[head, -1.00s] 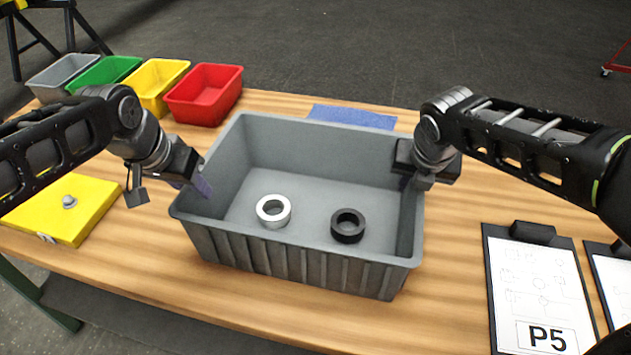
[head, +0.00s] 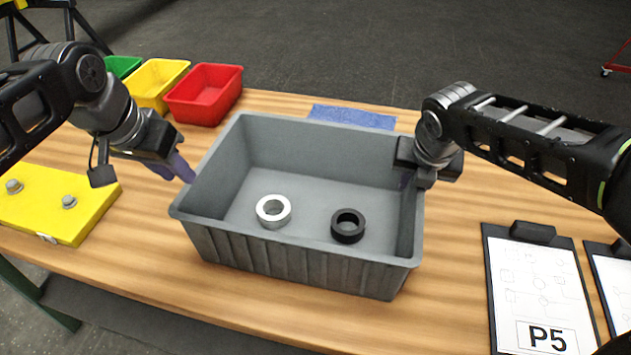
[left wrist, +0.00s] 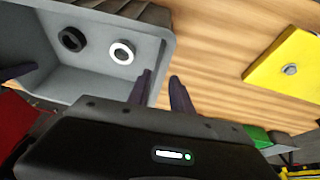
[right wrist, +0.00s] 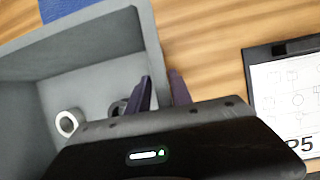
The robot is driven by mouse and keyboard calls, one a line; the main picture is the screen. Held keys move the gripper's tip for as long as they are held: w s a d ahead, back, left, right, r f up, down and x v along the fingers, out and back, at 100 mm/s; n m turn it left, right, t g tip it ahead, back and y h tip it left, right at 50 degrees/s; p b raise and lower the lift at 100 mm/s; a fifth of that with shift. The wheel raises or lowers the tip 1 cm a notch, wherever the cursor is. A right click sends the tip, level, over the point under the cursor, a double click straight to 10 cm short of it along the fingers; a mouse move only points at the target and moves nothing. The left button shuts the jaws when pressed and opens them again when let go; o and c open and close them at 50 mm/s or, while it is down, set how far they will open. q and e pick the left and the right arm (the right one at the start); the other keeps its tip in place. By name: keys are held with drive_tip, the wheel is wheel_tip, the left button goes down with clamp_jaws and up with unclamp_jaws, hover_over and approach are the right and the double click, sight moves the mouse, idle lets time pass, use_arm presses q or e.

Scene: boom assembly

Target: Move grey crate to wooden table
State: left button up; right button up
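The grey crate (head: 290,255) stands on a wood-topped table (head: 250,310), with a white ring (head: 273,222) and a black ring (head: 348,238) lying inside. My right gripper (head: 412,180) is at the crate's right wall. In the right wrist view its fingers (right wrist: 160,76) straddle that wall with a gap like the left one's, so it looks open. The outer finger is hidden in the head view.
Red (head: 205,95), yellow (head: 160,85) and green (head: 124,66) bins stand at the back left. A yellow plate with knobs (head: 60,205) lies at the left. Clipboards (head: 540,285) lie at the right, and a blue cloth (head: 352,117) lies behind the crate.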

drive_tip(key=v, duration=1.1)
drive_tip(key=shift+a, duration=0.1)
